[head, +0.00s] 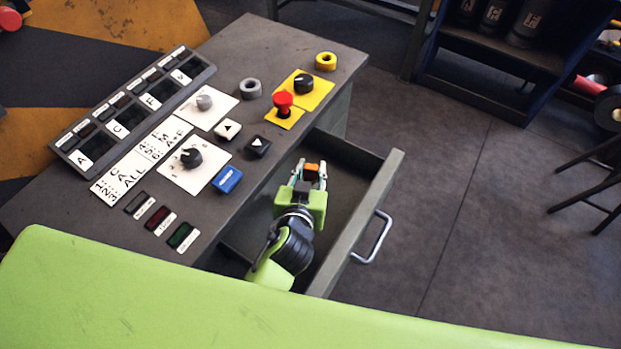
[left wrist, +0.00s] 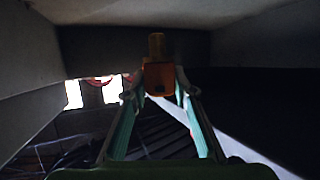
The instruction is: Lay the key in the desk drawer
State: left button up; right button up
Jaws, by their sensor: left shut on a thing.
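The desk drawer (head: 384,192) is pulled open on the right side of the grey control desk. My left gripper (head: 312,175) is inside the drawer's outline, pointing toward its far end. It is shut on a small orange thing, which I take for the key (head: 312,167). In the left wrist view the orange key (left wrist: 158,76) sits between the two fingertips, with a narrower part sticking up. Grey walls surround it there. I cannot tell whether the key touches the drawer floor. My right gripper is not in view.
The drawer handle (head: 374,240) sticks out to the right. Open floor (head: 460,210) lies beyond; a dark shelf (head: 500,75) stands behind.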

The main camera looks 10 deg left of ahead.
aim_at(311, 178)
pick_arm(q)
jog(key=shift+f, duration=1.95)
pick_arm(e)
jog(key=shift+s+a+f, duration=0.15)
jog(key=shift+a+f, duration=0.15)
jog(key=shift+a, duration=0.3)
pick_arm(q)
jog(key=shift+b, duration=0.3)
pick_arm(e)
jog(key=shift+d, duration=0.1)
pick_arm(q)
jog(key=shift+f, duration=0.15)
jog(key=o, duration=1.1)
jog(key=shift+o, duration=0.2)
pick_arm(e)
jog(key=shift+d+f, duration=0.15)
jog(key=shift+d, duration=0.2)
